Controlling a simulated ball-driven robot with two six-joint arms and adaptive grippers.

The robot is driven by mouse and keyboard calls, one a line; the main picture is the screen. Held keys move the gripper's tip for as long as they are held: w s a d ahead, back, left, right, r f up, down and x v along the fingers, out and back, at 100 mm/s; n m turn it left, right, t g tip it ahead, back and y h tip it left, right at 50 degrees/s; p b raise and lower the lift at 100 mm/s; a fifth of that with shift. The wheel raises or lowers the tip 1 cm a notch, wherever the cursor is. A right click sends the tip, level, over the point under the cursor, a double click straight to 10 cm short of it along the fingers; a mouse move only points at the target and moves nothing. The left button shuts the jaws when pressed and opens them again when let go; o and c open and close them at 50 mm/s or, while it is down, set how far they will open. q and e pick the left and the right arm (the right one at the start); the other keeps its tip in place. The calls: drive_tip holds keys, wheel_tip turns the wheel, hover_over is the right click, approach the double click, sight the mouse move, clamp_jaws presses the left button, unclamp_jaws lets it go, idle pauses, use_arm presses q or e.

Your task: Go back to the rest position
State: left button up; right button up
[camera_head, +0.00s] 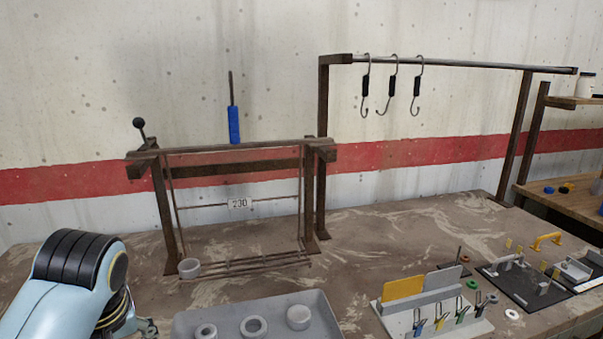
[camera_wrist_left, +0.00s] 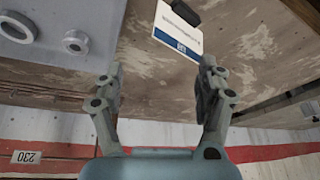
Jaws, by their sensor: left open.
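My left arm comes in at the lower left of the head view, and its gripper (camera_head: 148,327) is partly cut off by the bottom edge. In the left wrist view the two fingers of my left gripper (camera_wrist_left: 160,78) stand apart with nothing between them. The gripper is close to the brown worktop (camera_head: 350,265), left of the grey tray (camera_head: 325,318). A white card with a blue stripe (camera_wrist_left: 178,32) lies beyond the fingertips in the wrist view. My right gripper does not show.
A rail (camera_head: 460,64) holds hooks (camera_head: 390,90). A clip stand (camera_head: 440,320) is right of the tray. Worktop between rack and stand is clear.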

use_arm(q)
drive_tip(key=s+r+m+h, duration=0.25)
drive_tip(key=s+m, duration=0.55)
drive_tip(key=s, duration=1.2)
wheel_tip(320, 180, down, 34)
drive_tip(key=s+a+g+b, duration=0.1)
drive_tip(key=s+a+b, duration=0.15)
drive_tip(key=b, duration=0.55)
drive_tip(key=s+f+b, duration=0.3)
drive_tip(key=s+f, duration=0.6)
drive_tip(key=f, duration=0.2)
drive_tip(key=s+a+f+g+b, duration=0.1)
drive_tip(key=s+f+b, duration=0.2)
drive_tip(key=s+f, duration=0.6)
wheel_tip(320, 180, down, 2)
drive_tip(key=shift+a+f+n, duration=0.1)
drive_tip(key=shift+a+n, duration=0.05)
drive_tip(key=shift+n, duration=0.15)
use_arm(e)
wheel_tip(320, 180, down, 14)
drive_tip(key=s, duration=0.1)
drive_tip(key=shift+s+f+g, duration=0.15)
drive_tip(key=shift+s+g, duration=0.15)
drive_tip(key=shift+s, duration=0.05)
